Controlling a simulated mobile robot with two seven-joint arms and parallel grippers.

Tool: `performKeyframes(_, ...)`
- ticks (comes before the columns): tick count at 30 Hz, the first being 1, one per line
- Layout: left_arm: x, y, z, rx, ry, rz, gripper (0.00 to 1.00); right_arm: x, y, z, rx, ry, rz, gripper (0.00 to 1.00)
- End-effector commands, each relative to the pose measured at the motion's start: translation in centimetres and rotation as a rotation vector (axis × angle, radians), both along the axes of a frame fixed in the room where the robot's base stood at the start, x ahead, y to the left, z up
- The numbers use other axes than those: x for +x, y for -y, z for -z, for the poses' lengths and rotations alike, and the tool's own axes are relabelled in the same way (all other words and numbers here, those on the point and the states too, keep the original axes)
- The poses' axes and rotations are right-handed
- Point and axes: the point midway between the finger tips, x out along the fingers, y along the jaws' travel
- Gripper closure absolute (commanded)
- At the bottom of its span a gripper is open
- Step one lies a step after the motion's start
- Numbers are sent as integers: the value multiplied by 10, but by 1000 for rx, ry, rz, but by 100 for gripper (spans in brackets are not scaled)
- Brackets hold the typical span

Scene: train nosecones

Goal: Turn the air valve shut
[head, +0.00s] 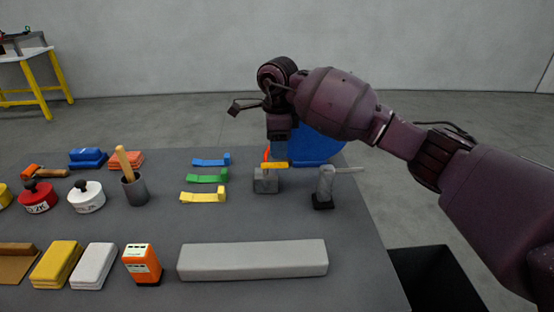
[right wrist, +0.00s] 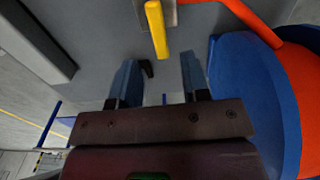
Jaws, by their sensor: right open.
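The air valve is a small grey block (head: 265,182) with a yellow lever (head: 274,165) on top, near the table's far right part. The yellow lever lies roughly level in the head view and also shows at the top of the right wrist view (right wrist: 157,30). My right gripper (right wrist: 160,76) is open, its two blue-grey fingers apart with nothing between them. The lever's end is just beyond the fingertips in that view, apart from them. In the head view my right gripper (head: 281,133) hangs above and behind the valve, its fingertips hard to make out. My left gripper is not in view.
A blue rounded object (head: 318,146) stands behind the valve; an orange bar beside it shows in the wrist view (right wrist: 255,22). A grey post with a side rod (head: 325,185) is right of the valve. Coloured strips (head: 207,178) lie left; a long grey block (head: 252,260) lies in front.

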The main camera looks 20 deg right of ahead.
Motion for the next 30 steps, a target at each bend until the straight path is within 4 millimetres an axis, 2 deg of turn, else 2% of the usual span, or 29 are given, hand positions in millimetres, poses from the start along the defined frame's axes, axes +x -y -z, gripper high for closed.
performKeyframes(1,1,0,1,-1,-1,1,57,0,0,11,0,-4,0,57)
performKeyframes(3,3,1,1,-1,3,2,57,0,-1,21,1,-4,0,57)
performKeyframes(9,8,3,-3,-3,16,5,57,0,0,40,1,-1,0,57)
performKeyframes(21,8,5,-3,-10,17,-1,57,0,0,45,1,1,0,57)
performKeyframes(30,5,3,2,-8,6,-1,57,0,0,45,1,0,0,100)
